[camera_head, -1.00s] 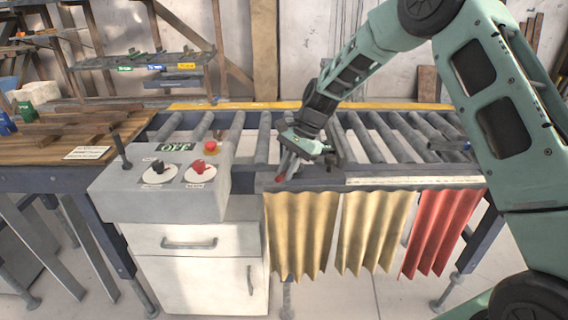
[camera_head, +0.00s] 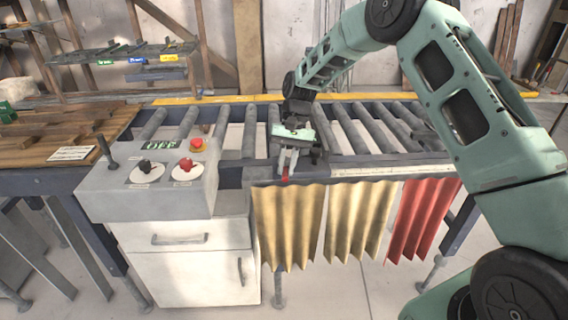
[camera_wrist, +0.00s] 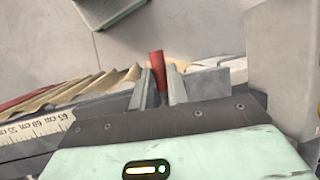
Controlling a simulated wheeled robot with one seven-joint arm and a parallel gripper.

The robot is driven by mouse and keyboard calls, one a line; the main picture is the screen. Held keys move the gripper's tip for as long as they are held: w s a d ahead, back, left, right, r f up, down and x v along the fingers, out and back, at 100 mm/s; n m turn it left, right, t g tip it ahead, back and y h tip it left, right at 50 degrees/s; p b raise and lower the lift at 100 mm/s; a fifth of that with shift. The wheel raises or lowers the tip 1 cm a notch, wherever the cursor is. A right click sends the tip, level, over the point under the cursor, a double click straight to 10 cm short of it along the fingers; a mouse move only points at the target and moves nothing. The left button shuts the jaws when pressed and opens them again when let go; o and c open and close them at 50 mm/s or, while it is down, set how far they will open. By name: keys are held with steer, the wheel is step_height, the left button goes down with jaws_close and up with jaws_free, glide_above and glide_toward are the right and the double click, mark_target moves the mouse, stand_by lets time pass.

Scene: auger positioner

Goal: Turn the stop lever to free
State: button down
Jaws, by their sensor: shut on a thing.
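The stop lever shows as a small red handle (camera_head: 285,174) at the front edge of the roller table, just right of the control box. In the wrist view the red handle (camera_wrist: 157,62) stands out beyond the fingertips. My gripper (camera_head: 287,163) is shut on the lever, with one finger on each side of it; in the wrist view the fingers (camera_wrist: 160,88) close around its base. The lever's pivot and any free or locked marking are hidden by my gripper.
A grey control box (camera_head: 150,190) with a black knob, a red knob and a red button stands to the left. Yellow and red curtain strips (camera_head: 287,225) hang below the table edge. A ruler scale (camera_head: 390,170) runs along the edge to the right. Rollers (camera_head: 355,128) lie behind.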

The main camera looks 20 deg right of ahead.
steer(key=shift+d, duration=0.15)
stand_by(0.4)
steer(key=c, duration=1.4)
jaws_free()
steer(key=shift+o, duration=0.2)
steer(key=b+v, duration=0.3)
steer(key=v, duration=1.4)
steer(key=shift+r, duration=0.2)
steer(key=shift+w, duration=0.1)
